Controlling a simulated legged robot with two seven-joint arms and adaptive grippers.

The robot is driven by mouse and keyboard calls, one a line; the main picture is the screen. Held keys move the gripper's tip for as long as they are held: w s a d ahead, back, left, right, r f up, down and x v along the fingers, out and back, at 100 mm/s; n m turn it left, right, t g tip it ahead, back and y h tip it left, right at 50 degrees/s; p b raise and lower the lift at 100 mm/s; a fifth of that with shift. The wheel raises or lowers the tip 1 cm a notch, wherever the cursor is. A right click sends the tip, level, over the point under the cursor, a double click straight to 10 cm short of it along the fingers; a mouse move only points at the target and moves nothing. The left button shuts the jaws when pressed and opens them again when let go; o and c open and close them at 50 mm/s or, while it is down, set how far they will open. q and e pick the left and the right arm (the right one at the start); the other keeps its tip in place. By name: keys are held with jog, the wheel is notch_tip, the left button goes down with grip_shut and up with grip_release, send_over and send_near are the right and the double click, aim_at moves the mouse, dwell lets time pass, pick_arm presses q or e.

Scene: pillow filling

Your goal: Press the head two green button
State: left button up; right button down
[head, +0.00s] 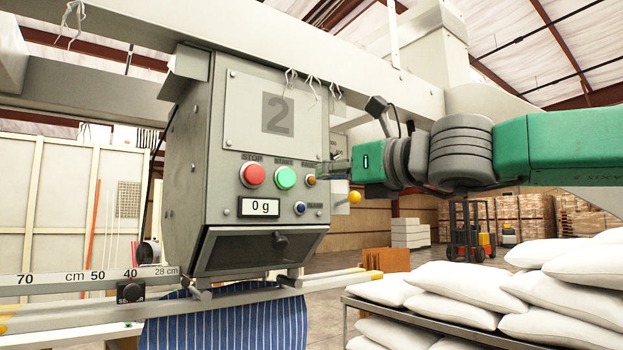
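The grey head unit marked 2 (278,115) hangs from an overhead beam. Its green button (285,178) sits on the front panel between the red stop button (253,174) and a small orange-brown button (311,180). My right gripper (332,168) comes in from the right, its narrow tip pointing left beside the panel's right edge, near the small orange-brown button. It is apart from the green button in the picture. The tip is small and dark, so I cannot tell whether it is open or shut. The green button is unobstructed. My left gripper is not in view.
Blue striped fabric (225,322) hangs below the head. White pillows (470,285) lie stacked on a rack at right. A forklift (468,230) stands behind.

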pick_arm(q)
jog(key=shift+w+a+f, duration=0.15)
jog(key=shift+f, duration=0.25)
pick_arm(e)
jog(key=v, duration=0.5)
jog(key=shift+s+r, duration=0.1)
jog(key=shift+s, duration=0.15)
jog(key=shift+s, duration=0.1)
